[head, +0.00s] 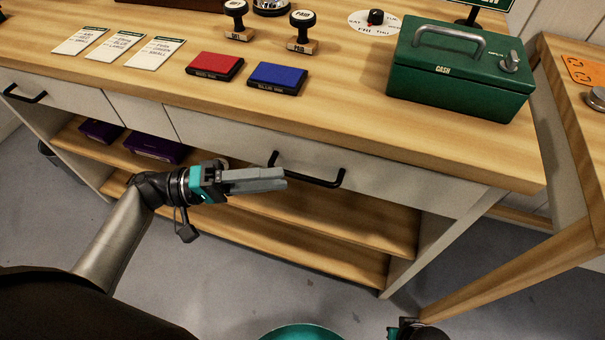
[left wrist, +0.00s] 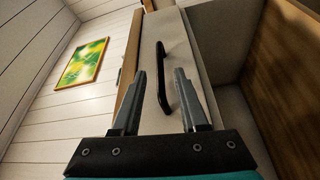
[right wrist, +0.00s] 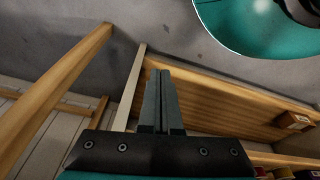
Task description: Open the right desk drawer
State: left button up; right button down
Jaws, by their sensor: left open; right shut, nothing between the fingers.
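The right desk drawer (head: 380,179) has a pale front with a black bar handle (head: 306,176), and it looks closed.
On the desk top (head: 340,110) stand a green cash box (head: 460,80), red (head: 215,66) and blue (head: 277,78) ink pads, stamps and cards. Open shelves (head: 330,225) lie below the drawer. Another wooden table (head: 580,130) stands at the right.

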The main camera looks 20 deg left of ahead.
aim_at(302, 175)
pick_arm(q)
jog(key=x, duration=0.5)
jog(key=shift+w+d, duration=0.15)
jog(key=shift+d, duration=0.2)
jog(key=shift+c, duration=0.4)
grip_shut()
dwell(0.7)
